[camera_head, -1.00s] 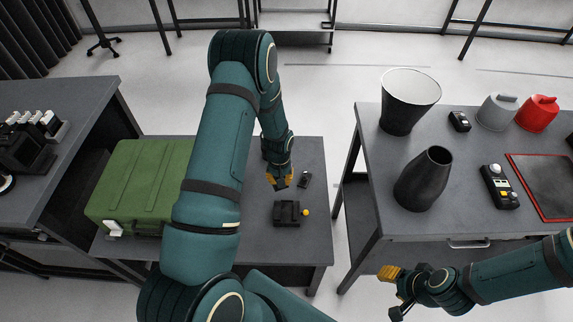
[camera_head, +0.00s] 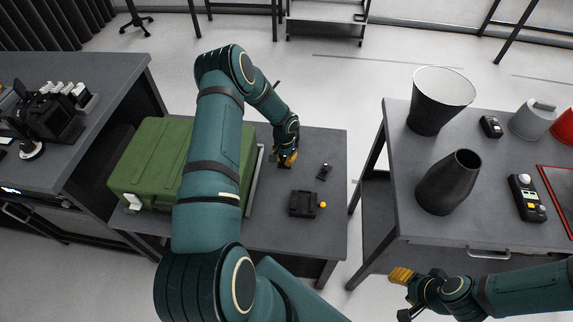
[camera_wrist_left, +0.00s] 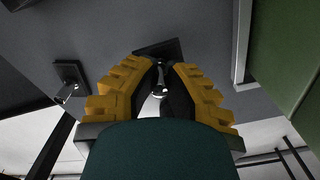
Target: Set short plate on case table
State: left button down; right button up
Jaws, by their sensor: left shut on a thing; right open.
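My left gripper (camera_head: 286,160) is over the back part of the case table (camera_head: 262,229), to the right of the green case. Its yellow fingers are shut on the post of a small dark plate (camera_wrist_left: 160,46), which appears to be the short plate. The fingers hide much of the plate in the head view; I cannot tell whether it touches the tabletop. A similar dark plate with a post (camera_head: 324,171) lies to the right on the same table; it also shows in the left wrist view (camera_wrist_left: 70,72). My right gripper (camera_head: 404,294) is open and empty, in front of the right table.
The green case (camera_head: 150,165) fills the case table's left side. A black device (camera_head: 303,204) with a yellow knob sits in front. The right table (camera_head: 398,150) holds two dark vessels and a button box (camera_head: 526,198).

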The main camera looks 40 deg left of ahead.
pick_arm(q)
jog(key=shift+f, duration=1.95)
jog(key=shift+b, duration=0.3)
jog(key=shift+f, duration=0.2)
jog(key=c, duration=1.1)
grip_release()
jog(key=shift+r, duration=0.1)
